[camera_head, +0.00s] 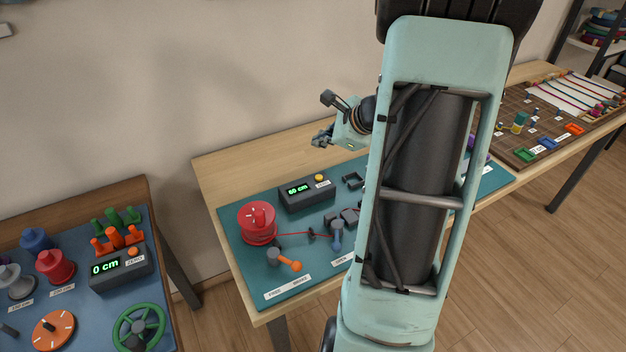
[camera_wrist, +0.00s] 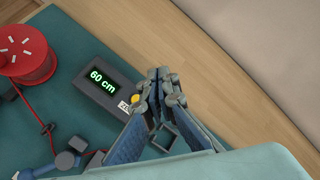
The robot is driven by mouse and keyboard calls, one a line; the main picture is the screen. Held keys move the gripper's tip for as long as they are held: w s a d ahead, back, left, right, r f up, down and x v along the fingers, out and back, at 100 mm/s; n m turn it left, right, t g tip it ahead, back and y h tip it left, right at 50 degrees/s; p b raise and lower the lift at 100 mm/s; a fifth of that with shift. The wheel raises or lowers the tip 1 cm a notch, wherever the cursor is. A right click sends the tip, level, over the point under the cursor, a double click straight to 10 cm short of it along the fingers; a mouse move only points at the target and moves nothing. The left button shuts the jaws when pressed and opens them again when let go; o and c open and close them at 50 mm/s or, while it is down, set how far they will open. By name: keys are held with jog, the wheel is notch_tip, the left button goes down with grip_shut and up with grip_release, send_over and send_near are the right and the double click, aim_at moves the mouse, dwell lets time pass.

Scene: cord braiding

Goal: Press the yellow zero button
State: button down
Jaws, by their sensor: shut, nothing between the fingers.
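The yellow zero button (camera_head: 319,178) sits on top of a dark counter box (camera_head: 300,200) on the middle table's teal mat. The box's green display reads 60 cm. In the wrist view the yellow button (camera_wrist: 135,98) shows at the right end of the counter box (camera_wrist: 92,98), beside my fingers and partly hidden by them. My gripper (camera_head: 321,137) is shut and empty. In the head view it is above and behind the button, clearly apart from it. In the wrist view the fingertips (camera_wrist: 158,73) lie just right of the button.
A red spool (camera_head: 257,223) with a red cord stands left of the box. A blue lever and an orange-tipped lever (camera_head: 285,262) are in front. Another table at left holds a second counter (camera_head: 121,268) reading 0 cm with an orange button. Bare wood lies behind the teal mat (camera_head: 240,278).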

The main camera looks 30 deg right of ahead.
aim_at(320, 179)
jog(key=shift+s+f, duration=0.1)
jog(key=shift+f, duration=0.15)
dwell(0.3)
notch_tip(320, 179, down, 8)
jog(key=b, duration=0.6)
jog(key=shift+r, duration=0.15)
jog(key=shift+f+b, duration=0.4)
jog(key=shift+b, duration=0.25)
jog(key=shift+f, duration=0.1)
dwell(0.5)
jog(key=shift+f+b, duration=0.35)
jog(key=shift+b, duration=0.25)
jog(key=shift+f+b, duration=0.4)
jog(key=shift+b, duration=0.05)
dwell(0.4)
jog(key=shift+r, duration=0.15)
jog(key=shift+d+r+p, duration=0.1)
jog(key=shift+r+p, duration=0.5)
jog(key=shift+r, duration=0.1)
